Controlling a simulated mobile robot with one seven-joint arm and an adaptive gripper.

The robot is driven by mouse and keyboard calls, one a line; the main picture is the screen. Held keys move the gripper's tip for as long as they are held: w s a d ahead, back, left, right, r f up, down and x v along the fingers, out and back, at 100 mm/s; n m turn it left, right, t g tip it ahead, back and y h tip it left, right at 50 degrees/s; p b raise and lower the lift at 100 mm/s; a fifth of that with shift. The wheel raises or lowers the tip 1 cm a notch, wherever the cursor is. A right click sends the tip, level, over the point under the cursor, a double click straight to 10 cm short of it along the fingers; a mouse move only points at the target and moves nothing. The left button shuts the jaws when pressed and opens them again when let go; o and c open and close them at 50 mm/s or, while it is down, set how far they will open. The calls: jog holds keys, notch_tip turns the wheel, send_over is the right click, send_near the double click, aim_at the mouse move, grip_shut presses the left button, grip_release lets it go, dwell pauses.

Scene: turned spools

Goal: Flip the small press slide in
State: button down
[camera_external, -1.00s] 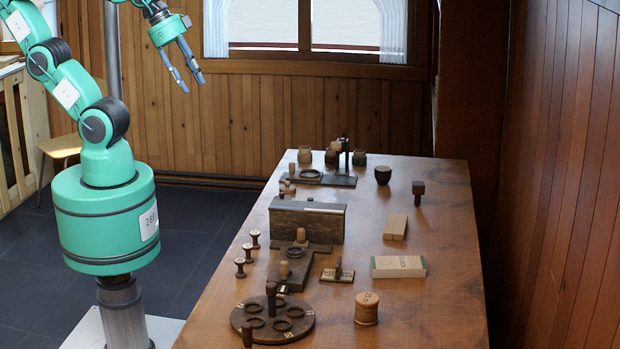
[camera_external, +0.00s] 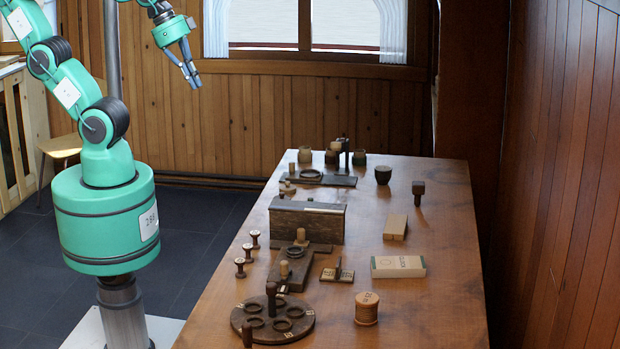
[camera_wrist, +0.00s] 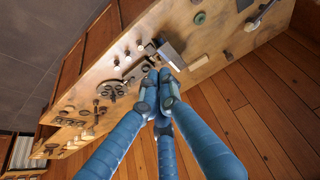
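My gripper (camera_external: 193,84) is raised at the upper left, well off the table's left side. Its fingers are together with nothing between them; their tips also meet in the wrist view (camera_wrist: 158,74). Two dark wooden fixtures with a ring and light knobs could hold the press slide. The nearer one (camera_external: 290,276) lies in front of the long dark box. The farther, smaller one (camera_external: 337,181) lies behind that box, with a dark post at its back. I cannot tell for sure which part is the small press slide or how it is set.
The front right of the table is clear.

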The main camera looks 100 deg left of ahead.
jog(key=w+a+f+n+g+h, duration=0.1)
jog(key=w+a+f+n+h, duration=0.25)
jog(key=a+f+n, duration=0.35)
jog(key=w+a+f+n+g+h+b, duration=0.15)
jog(key=w+a+f+n+h, duration=0.3)
jog(key=n, duration=0.45)
jog(key=w+a+f+n+g+h+p, duration=0.1)
jog(key=w+a+f+n, duration=0.2)
jog(key=a+f+n, duration=0.4)
jog(key=s+a+f+n+t, duration=0.2)
jog(key=a+f+n+t, duration=0.2)
jog(key=a, duration=0.5)
jog(key=s+a+f+n+t+h, duration=0.1)
jog(key=s+a+f+n+t, duration=0.2)
jog(key=a+f+n, duration=0.6)
jog(key=s+a+f+n+t+b, duration=0.1)
jog(key=s+a+f+n+t, duration=0.2)
jog(key=a+f+n+t, duration=0.3)
jog(key=a+f+n, duration=0.1)
jog(key=a+n, duration=0.1)
jog(key=n, duration=0.2)
jog(key=shift+s+a+f+h, duration=0.2)
jog(key=shift+a+h, duration=0.1)
jog(key=shift+a, duration=0.1)
jog(key=shift+w+d, duration=0.1)
jog(key=shift+w, duration=0.05)
